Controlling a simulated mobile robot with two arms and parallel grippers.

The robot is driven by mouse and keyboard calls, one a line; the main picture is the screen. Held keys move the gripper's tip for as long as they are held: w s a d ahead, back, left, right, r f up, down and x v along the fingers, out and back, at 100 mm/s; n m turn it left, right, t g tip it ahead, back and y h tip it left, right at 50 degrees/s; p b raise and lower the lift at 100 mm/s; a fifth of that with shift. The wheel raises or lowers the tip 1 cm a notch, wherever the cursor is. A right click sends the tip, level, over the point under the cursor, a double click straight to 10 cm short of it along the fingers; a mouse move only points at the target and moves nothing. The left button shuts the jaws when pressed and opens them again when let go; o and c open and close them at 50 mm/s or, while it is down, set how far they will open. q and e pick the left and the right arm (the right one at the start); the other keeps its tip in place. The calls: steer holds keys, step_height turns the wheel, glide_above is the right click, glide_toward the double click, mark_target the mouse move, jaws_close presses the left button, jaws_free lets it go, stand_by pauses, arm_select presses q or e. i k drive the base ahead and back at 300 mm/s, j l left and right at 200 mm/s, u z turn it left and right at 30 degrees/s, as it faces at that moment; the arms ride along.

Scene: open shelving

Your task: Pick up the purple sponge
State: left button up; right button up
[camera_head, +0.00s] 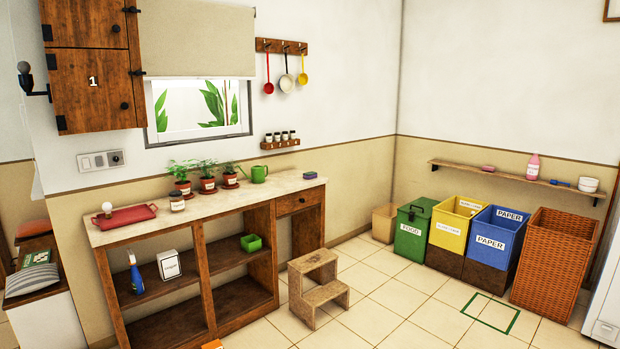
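A small pinkish-purple block (488,169), which looks like the sponge, lies on the narrow wall shelf (515,177) at the right. It is small in the view, so its exact shape and colour are hard to tell. It lies left of a pink bottle (533,167), apart from it. Neither of my grippers is in view, and nothing is seen near the block.
Below the shelf stand a green FOOD bin (411,232), a yellow bin (453,229), a blue PAPER bin (492,243) and a wicker basket (553,264). A wooden step stool (318,285) stands by the counter (283,188).

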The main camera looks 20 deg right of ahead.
mark_target(309, 176)
steer(key=i+l+z, duration=0.75)
steer(key=i, duration=0.35)
steer(key=i+z, duration=0.35)
steer(key=i, duration=0.4)
steer(key=i+z, duration=0.35)
steer(key=i, duration=0.35)
steer(key=i+l+u, duration=0.2)
steer(key=i, duration=0.3)
steer(key=i+l+u, duration=0.15)
steer(key=i, duration=0.4)
steer(key=i+l+u, duration=0.2)
steer(key=i, duration=0.3)
